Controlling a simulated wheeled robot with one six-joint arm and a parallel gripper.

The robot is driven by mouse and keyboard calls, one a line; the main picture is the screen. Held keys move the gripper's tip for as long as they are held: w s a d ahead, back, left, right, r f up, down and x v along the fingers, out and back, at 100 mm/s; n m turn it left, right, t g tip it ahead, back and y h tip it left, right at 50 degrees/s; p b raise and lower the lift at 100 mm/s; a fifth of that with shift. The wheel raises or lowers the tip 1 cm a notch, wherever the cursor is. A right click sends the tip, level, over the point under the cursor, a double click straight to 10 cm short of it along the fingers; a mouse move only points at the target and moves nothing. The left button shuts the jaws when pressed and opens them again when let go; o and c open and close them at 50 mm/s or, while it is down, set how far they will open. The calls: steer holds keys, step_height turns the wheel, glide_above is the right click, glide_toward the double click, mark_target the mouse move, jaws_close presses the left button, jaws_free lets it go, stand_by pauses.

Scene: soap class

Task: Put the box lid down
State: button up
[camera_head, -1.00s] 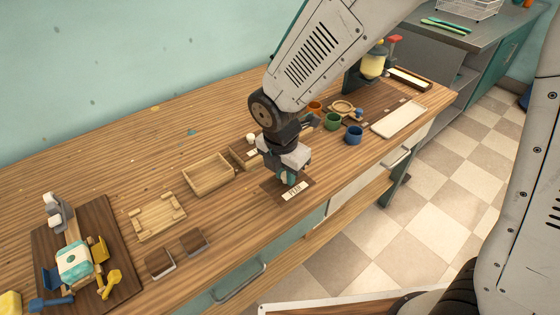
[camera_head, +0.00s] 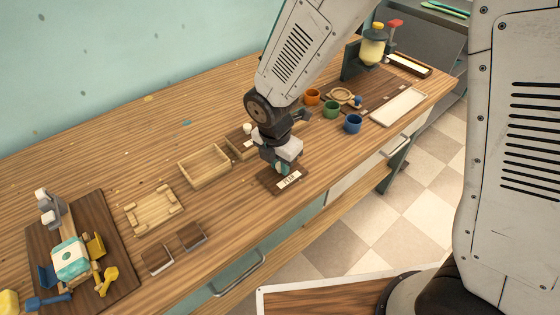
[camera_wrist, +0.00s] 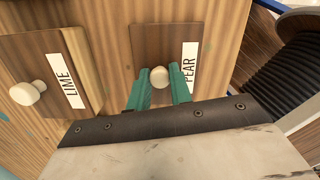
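The PEAR lid (camera_head: 288,182) is a dark brown square board with a white label. It lies flat at the counter's front edge, apparently on the wood. Its cream knob (camera_wrist: 159,77) is between the green fingertips of my gripper (camera_wrist: 160,84). An open, empty wooden box (camera_head: 205,166) stands to the left.
A LIME lid (camera_wrist: 52,70) with a cream knob sits on a box beside the PEAR lid. Orange, green (camera_head: 331,109) and blue (camera_head: 352,123) cups stand to the right. Two dark-topped blocks and a wooden frame (camera_head: 153,210) lie to the left. The counter edge is close in front.

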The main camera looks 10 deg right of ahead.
mark_target(276, 175)
steer(key=o, duration=0.3)
steer(key=shift+o, duration=0.2)
step_height(276, 175, up, 12)
steer(key=s+a, duration=0.1)
steer(key=s+d+r+m, duration=0.4)
steer(key=d+r+m, duration=0.1)
steer(key=d+m, duration=0.25)
steer(key=s+d+r+m, duration=0.4)
steer(key=d+r+m, duration=0.1)
steer(key=d+m, duration=0.25)
steer(key=s+d+r+m+y, duration=0.1)
steer(key=s+d+m, duration=0.6)
steer(key=s+m, duration=0.4)
steer(key=shift+d+r+m, duration=0.3)
steer(key=shift+r+m, duration=0.05)
steer(key=shift+m, duration=0.15)
